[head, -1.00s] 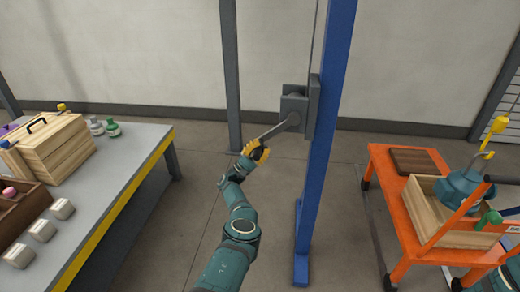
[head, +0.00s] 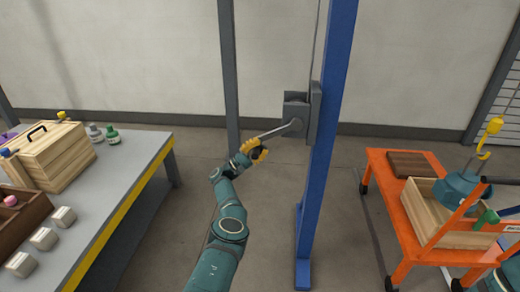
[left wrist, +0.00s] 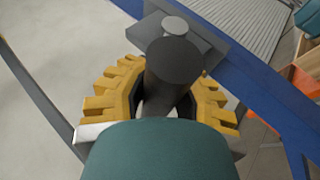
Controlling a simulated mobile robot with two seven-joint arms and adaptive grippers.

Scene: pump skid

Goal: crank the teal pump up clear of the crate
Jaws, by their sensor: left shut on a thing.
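My left gripper (head: 257,151) is shut on the dark grip of the crank (head: 276,132), which points left and slightly down from the grey winch (head: 297,112). In the left wrist view the yellow fingers lie on both sides of the black crank grip (left wrist: 173,72). The teal pump (head: 460,190) is at the right, hanging below a yellow hook (head: 484,150). Its lower part is hidden by the wooden crate (head: 432,213), so I cannot tell how far it is off the crate floor. My right gripper does not show.
The winch is on a blue post (head: 325,150). An orange cart (head: 393,200) carries the crate and a brown board (head: 412,163). A grey table (head: 120,190) with a wooden box (head: 55,155) stands left. Floor is clear between table and post.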

